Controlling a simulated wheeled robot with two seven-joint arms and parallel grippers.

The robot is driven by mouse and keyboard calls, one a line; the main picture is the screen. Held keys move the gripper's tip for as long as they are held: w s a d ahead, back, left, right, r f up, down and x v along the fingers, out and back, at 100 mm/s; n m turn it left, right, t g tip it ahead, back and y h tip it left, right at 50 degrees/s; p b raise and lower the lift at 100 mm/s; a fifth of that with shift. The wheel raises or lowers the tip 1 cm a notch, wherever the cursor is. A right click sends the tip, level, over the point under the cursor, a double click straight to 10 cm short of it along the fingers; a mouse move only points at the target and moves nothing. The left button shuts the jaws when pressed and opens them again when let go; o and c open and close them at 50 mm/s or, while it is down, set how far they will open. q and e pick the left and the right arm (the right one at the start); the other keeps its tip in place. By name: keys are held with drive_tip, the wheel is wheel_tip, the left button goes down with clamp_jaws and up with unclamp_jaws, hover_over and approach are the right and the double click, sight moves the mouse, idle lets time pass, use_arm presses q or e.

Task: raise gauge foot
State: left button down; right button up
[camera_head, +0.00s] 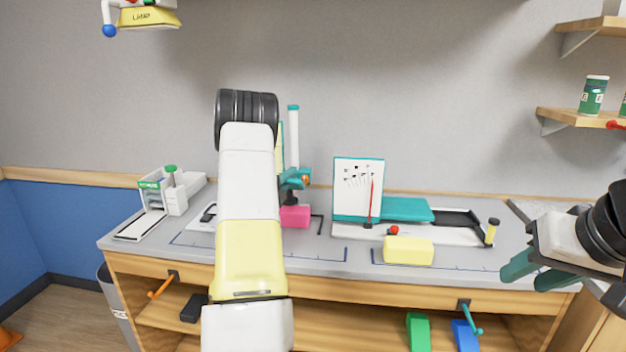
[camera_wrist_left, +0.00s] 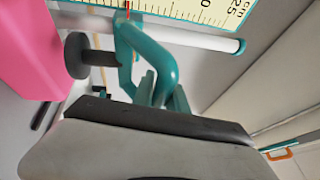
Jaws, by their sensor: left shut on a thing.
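The height gauge has a white post (camera_head: 293,140) with a teal top, standing on the bench. In the left wrist view its cream scale (camera_wrist_left: 200,8) with a red pointer runs along the top. The gauge foot (camera_wrist_left: 77,56), a dark disc on a short stem joined to teal parts, is beside the pink block (camera_wrist_left: 28,45). That pink block (camera_head: 295,216) sits at the post's base in the head view. My left gripper (camera_wrist_left: 160,92) is shut on the foot's teal part; my forearm hides most of it in the head view. My right gripper (camera_head: 528,272) is away at the right, with teal fingers apart.
A white board with a teal frame (camera_head: 352,190), a red ball (camera_head: 394,230) and a yellow block (camera_head: 408,251) are on the bench right of the gauge. A white-and-green device (camera_head: 172,188) stands at the left. Shelves (camera_head: 580,118) hang at the upper right.

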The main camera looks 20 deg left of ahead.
use_arm(q)
wheel_tip(320, 180, up, 12)
drive_tip(key=shift+f, duration=0.15)
drive_tip(key=c, duration=1.3)
unclamp_jaws()
drive_tip(key=shift+f, duration=0.1)
drive_tip(key=v, duration=0.7)
drive_tip(key=shift+s+a+f, duration=0.1)
drive_tip(key=shift+s, duration=0.3)
